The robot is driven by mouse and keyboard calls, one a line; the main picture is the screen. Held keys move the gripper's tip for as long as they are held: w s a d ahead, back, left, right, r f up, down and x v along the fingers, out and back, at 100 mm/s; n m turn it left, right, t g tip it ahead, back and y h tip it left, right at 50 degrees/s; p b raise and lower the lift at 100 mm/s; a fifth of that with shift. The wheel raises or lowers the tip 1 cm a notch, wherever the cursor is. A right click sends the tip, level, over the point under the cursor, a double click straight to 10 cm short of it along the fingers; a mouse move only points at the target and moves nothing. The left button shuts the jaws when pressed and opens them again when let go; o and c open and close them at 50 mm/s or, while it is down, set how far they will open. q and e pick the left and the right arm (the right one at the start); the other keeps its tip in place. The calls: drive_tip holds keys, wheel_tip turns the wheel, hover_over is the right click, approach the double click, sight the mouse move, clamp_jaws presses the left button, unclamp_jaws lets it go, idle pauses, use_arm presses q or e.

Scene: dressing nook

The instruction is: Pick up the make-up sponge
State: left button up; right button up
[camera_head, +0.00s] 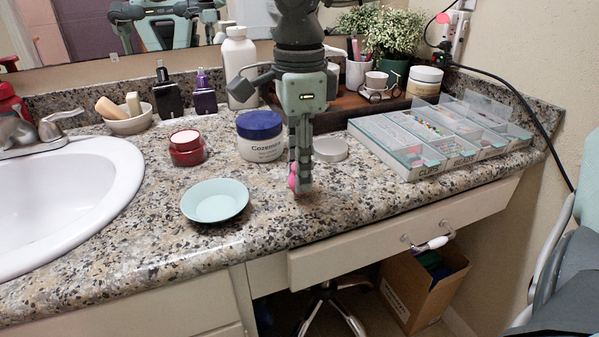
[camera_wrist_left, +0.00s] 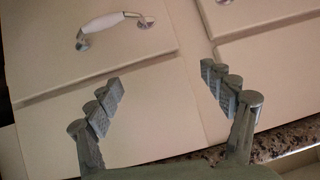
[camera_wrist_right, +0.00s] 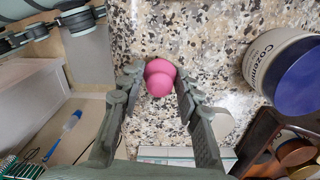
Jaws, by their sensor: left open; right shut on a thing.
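The pink make-up sponge (camera_wrist_right: 158,78) is between the fingertips of my right gripper (camera_wrist_right: 155,76), which is shut on it, in the right wrist view. In the head view the right gripper (camera_head: 301,188) points straight down at the counter, and only a sliver of the pink sponge (camera_head: 292,180) shows beside its fingers. I cannot tell whether the sponge touches the counter. My left gripper (camera_wrist_left: 165,92) is open and empty in front of drawer fronts in the left wrist view; it is not seen in the head view.
A pale blue dish (camera_head: 215,201) sits left of the right gripper. A blue-lidded jar (camera_head: 259,146) stands behind it, with a red jar (camera_head: 186,150) further left. A clear compartment organizer (camera_head: 410,150) is at right. The sink (camera_head: 75,200) is far left. The front counter is clear.

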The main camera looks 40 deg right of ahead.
use_arm(q)
drive_tip(key=s+a+f+n+g+y+p, duration=0.1)
drive_tip(key=s+a+f+g+y+p, duration=0.2)
drive_tip(key=s+a+f+g, duration=0.4)
drive_tip(key=s+a, duration=0.3)
drive_tip(key=s, duration=0.1)
drive_tip(key=shift+f+n, duration=0.2)
drive_tip(key=shift+n, duration=0.1)
use_arm(e)
wheel_tip(320, 180, up, 27)
drive_tip(key=shift+f, duration=0.15)
